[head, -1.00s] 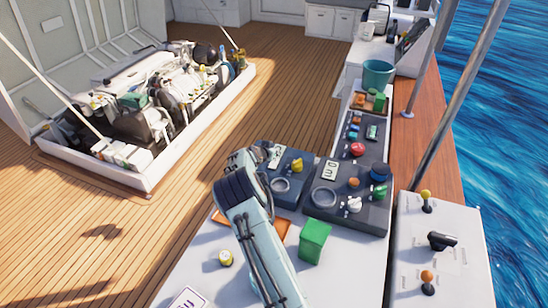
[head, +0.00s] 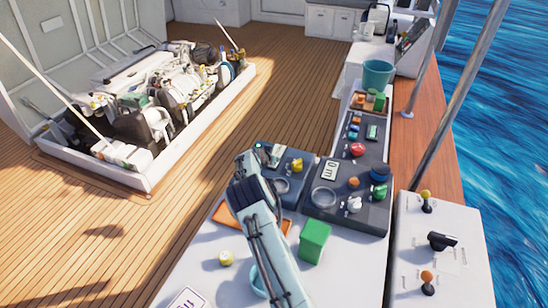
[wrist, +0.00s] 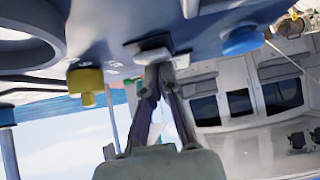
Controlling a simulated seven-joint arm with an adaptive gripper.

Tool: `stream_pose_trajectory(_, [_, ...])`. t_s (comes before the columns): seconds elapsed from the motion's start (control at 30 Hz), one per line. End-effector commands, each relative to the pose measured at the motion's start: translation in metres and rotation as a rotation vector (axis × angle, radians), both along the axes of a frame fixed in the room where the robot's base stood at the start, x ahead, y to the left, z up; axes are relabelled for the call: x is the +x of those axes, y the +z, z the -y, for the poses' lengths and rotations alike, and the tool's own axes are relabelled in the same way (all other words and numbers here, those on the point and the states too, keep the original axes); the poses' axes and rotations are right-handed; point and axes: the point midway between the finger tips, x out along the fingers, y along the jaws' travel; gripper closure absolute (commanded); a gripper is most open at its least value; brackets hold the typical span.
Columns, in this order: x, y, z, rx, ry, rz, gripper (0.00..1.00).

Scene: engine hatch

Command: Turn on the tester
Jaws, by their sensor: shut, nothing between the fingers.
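The tester looks like the smaller dark blue box (head: 302,174) on the bench in the head view, with a yellow knob (head: 297,165) and a round ring on its top. My arm covers its left part. In the wrist view its blue panel (wrist: 205,22) fills the top, with the yellow knob (wrist: 88,82), a blue button (wrist: 242,40) and a pale switch (wrist: 152,48). My gripper (wrist: 160,72) is shut and empty, its tips at the pale switch. I cannot tell whether they touch it. A small green spot shows by my arm's end in the head view.
A larger dark console (head: 345,200) stands close on the right. A green box (head: 314,241), an orange tray (head: 224,217) and a yellow-topped round item (head: 225,258) lie on the white bench. A lever panel (head: 440,265) stands at the right. The engine hatch (head: 160,180) is at the left.

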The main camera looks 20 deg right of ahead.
Motion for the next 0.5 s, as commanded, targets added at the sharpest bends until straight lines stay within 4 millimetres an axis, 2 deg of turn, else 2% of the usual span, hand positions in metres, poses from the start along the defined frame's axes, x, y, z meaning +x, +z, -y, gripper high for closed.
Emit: stream_pose_trajectory(0.5, [-0.012,-0.002,-0.012,0.002,0.000,-0.004,1.00])
